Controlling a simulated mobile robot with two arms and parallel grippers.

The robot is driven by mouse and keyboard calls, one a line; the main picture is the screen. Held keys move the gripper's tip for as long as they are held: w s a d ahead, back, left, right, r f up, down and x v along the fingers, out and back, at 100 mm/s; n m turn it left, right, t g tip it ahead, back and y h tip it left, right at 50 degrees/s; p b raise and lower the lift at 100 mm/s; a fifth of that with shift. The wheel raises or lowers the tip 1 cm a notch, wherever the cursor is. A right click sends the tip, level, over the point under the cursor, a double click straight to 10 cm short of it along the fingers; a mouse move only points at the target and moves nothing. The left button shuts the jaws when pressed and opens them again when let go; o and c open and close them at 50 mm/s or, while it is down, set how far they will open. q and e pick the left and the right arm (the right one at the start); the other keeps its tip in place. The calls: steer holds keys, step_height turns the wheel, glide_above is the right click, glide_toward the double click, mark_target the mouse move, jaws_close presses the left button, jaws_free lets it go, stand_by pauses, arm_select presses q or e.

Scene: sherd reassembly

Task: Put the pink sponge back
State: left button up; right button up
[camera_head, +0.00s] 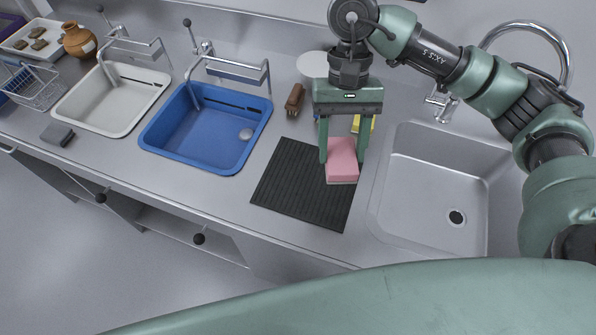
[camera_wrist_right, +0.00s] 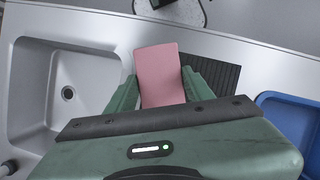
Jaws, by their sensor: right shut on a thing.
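The pink sponge (camera_head: 342,160) is a flat block with a pale underside, between the fingers of my right gripper (camera_head: 342,158). The gripper is shut on it from both sides. In the head view they show over the right part of the black ribbed mat (camera_head: 285,190); I cannot tell whether the sponge touches it. The sponge also shows in the right wrist view (camera_wrist_right: 160,75), between the green fingers. A yellow item (camera_head: 364,123) is partly hidden behind the right gripper. My left gripper is not in view.
A steel sink (camera_head: 410,225) lies right of the mat, with a curved tap behind. A blue basin (camera_head: 205,150) and a white basin (camera_head: 110,110) lie left. A brown brush (camera_head: 295,99) and a white round thing (camera_head: 311,66) are behind the mat. A grey block (camera_head: 57,134) lies far left.

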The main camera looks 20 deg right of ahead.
steer(key=w+a+r+m+t+y+p, duration=0.1)
steer(key=w+a+r+m+t+y, duration=0.15)
steer(key=w+r+m, duration=0.5)
steer(key=shift+m+g, duration=0.35)
steer(key=shift+m, duration=0.3)
steer(key=f+p, duration=0.2)
steer(key=f, duration=0.5)
steer(key=s+f+p, duration=0.1)
steer(key=f, duration=0.6)
steer(key=f+p, duration=0.2)
steer(key=f, duration=0.5)
steer(key=shift+s+a+f+p, duration=0.25)
steer(key=shift+a+f+p, duration=0.1)
steer(key=shift+f, duration=0.25)
steer(key=shift+f+b, duration=0.2)
steer(key=shift+b, duration=0.1)
steer(key=o, duration=1.2)
